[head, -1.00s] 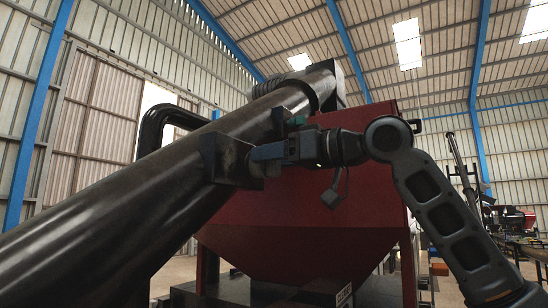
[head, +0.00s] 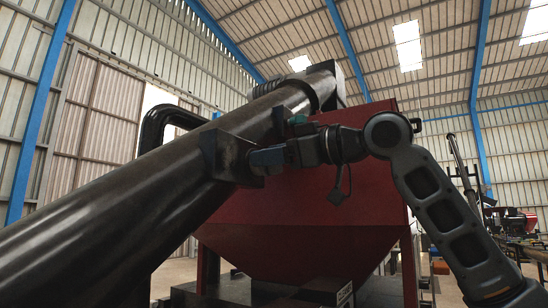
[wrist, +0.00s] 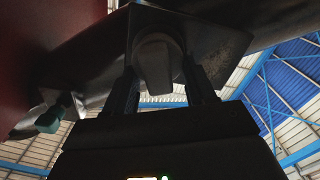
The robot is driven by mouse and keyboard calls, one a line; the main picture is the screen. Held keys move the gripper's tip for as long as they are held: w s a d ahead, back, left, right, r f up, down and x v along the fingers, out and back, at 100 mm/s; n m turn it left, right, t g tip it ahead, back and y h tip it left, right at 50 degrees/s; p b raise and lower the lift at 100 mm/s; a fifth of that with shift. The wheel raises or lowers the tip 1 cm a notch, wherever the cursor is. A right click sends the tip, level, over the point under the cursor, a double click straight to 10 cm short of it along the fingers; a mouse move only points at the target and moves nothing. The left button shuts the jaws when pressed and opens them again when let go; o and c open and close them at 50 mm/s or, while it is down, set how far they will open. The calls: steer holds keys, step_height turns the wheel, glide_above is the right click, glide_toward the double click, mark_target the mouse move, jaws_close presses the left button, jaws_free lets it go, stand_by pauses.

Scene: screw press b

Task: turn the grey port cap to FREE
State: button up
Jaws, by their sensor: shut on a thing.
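The grey port cap (wrist: 154,66) shows in the wrist view as a dark round cap with a raised grip bar, under a dark square block. My gripper (wrist: 160,78) has one finger on each side of the bar and is shut on it. In the head view my gripper (head: 262,159) reaches in from the right to the dark block (head: 226,157) on the side of the big slanted tube (head: 120,200). The cap is hidden there by the block and fingers. No FREE marking is readable in either view.
A red hopper (head: 300,240) stands right behind my gripper and below it. A small teal part (head: 297,119) sits on the tube just above my wrist. A black curved pipe (head: 150,125) rises behind the tube.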

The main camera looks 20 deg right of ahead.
steer(key=n, duration=0.2)
steer(key=n+b, duration=0.1)
steer(key=n, duration=0.1)
steer(key=shift+a+f+n, duration=0.1)
steer(key=shift+a+n, duration=0.1)
steer(key=shift+n, duration=0.1)
stand_by(0.3)
steer(key=n, duration=0.3)
steer(key=shift+s+a+f+b, duration=0.1)
steer(key=shift+f+b, duration=0.1)
steer(key=shift+b, duration=0.15)
steer(key=shift+c, duration=0.5)
steer(key=o, duration=0.5)
steer(key=c, duration=0.8)
steer(key=shift+o, duration=0.2)
